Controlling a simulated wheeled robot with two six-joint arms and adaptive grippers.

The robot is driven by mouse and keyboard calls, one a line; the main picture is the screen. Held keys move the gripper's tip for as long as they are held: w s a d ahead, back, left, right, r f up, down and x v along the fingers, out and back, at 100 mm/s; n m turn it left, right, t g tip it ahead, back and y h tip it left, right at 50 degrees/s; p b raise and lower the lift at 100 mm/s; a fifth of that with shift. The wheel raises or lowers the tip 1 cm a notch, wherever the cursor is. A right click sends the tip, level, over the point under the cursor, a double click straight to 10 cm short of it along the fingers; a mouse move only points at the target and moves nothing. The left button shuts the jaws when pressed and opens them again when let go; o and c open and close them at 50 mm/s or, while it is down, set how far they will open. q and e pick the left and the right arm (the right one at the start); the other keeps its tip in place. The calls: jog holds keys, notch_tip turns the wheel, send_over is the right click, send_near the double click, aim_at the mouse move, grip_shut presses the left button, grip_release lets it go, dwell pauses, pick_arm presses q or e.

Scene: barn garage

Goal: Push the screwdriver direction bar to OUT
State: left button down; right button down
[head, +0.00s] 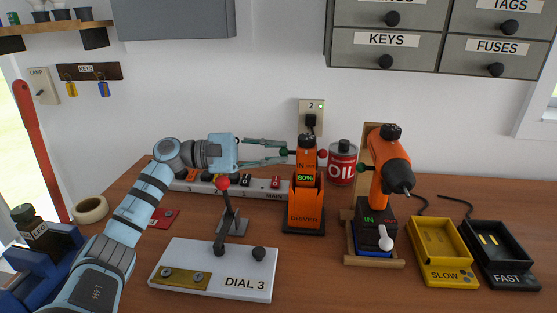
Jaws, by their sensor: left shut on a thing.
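The orange screwdriver (305,151) stands upright in its orange stand marked DRIVER (304,209), near the wall. Its display reads 80% and its body shows IN. Its direction bar (322,154) sticks out at the right with a red end. The bar's left end is mostly hidden at my fingertips. My left gripper (286,152) reaches in from the left, level with the bar, its fingers pointing right at the screwdriver's left side. It is shut on the left end of the bar. My right gripper is not in view.
An OIL can (343,165) stands close right of the screwdriver, with an orange drill (389,165) further right. A DIAL 3 lever plate (215,270) stands in front. A power strip (200,186) runs below my left gripper. SLOW (440,262) and FAST (505,262) chargers sit at right.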

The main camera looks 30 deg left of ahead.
pick_arm(q)
jog(key=c, duration=1.5)
grip_release()
jog(key=shift+a, duration=0.1)
jog(key=v, duration=1.2)
